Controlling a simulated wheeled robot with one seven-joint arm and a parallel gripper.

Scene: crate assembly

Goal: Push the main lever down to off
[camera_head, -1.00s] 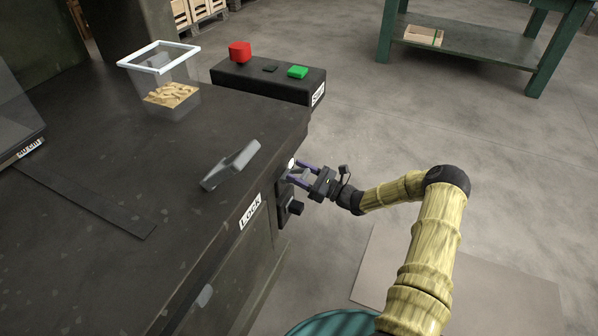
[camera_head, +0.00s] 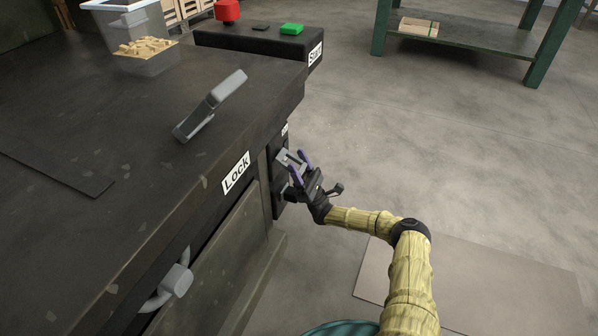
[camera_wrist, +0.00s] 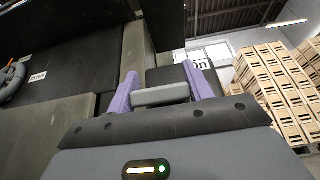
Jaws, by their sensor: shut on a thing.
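The main lever (camera_head: 290,162) is a grey handle on a dark switch box (camera_head: 277,172) at the side of the bench. The wrist view also shows my gripper (camera_wrist: 163,90). The lever's pivot is partly hidden by the fingers.
A box (camera_head: 255,45) with red and green buttons is at the back.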

